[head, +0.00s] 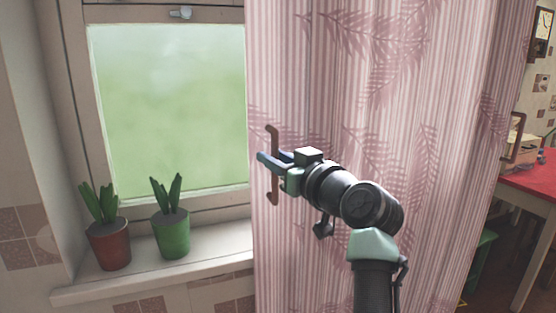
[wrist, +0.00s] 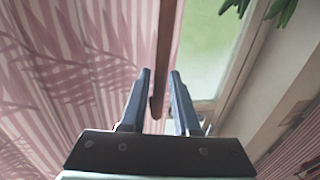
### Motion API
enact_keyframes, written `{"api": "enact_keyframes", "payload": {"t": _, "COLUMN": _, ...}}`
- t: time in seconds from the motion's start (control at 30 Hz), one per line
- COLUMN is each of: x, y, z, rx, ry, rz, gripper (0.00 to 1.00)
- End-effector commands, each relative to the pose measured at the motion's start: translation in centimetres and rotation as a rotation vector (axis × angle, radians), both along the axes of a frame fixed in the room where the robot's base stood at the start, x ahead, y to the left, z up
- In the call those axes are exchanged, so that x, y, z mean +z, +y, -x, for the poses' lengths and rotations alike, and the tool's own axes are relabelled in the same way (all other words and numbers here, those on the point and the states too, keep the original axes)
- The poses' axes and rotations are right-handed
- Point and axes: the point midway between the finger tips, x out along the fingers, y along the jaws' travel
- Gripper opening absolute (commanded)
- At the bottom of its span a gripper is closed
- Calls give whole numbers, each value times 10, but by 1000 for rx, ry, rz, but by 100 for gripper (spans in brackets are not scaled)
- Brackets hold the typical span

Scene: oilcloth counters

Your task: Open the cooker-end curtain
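The curtain (head: 400,110) is pink and white striped with a leaf pattern, and it hangs over the right part of the window. A brown upright bar handle (head: 274,190) is at its left edge. My gripper (head: 270,157) is at the handle, with its blue fingers around the handle's middle. In the wrist view, the handle (wrist: 167,45) runs between the two fingertips of my gripper (wrist: 160,74), with a visible gap on at least the right side. The fingers are apart. Whether either finger touches the handle is not clear.
The window pane (head: 165,110) is uncovered at left. A brown pot (head: 109,244) and a green pot (head: 171,235) with plants stand on the sill (head: 225,240), left of the curtain. A red-topped table (head: 535,182) is at far right, beyond the curtain.

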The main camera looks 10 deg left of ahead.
Motion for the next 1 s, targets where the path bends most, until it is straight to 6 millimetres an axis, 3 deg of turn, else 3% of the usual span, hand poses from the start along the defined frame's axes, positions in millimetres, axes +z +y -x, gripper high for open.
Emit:
{"api": "enact_keyframes", "payload": {"t": 0.27, "x": 0, "y": -20, "z": 20, "rx": -4, "ry": -3, "rz": -1, "gripper": 30}}
{"api": "enact_keyframes", "payload": {"t": 0.7, "x": 0, "y": -79, "z": 84, "rx": -4, "ry": -1, "rz": -1, "gripper": 30}}
{"api": "enact_keyframes", "payload": {"t": 1.0, "x": 0, "y": -88, "z": 96, "rx": 0, "ry": 1, "rz": 0, "gripper": 30}}
